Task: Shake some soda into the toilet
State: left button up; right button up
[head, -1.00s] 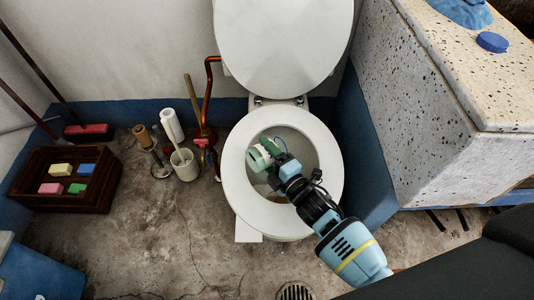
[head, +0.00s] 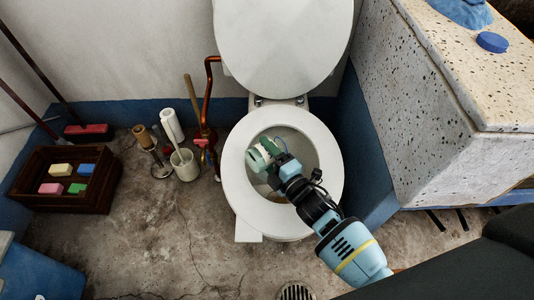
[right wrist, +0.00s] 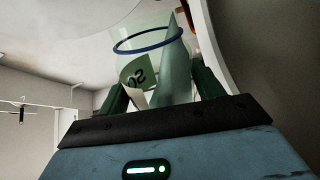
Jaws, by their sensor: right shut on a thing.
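The white toilet (head: 236,187) stands in the middle of the head view with its lid (head: 283,45) up and its seat ring down. My right gripper (head: 271,149) is over the open bowl, shut on a small green and white soda container (head: 256,160). The container is tilted over toward the left side of the bowl opening. I cannot see any powder falling. My left gripper is not in view.
A copper-coloured pipe (head: 210,100) and a white brush holder (head: 185,166) stand left of the toilet. A dark crate (head: 65,201) with coloured blocks is farther left. The speckled stone trough (head: 420,120) is close on the right. A floor drain (head: 296,291) lies in front.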

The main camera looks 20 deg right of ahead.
jog(key=shift+r, duration=0.15)
jog(key=shift+w+d+r+m+p, duration=0.1)
jog(key=shift+d+r+m+p, duration=0.25)
jog(key=shift+m, duration=0.45)
jog(key=shift+a, duration=0.1)
dwell(0.9)
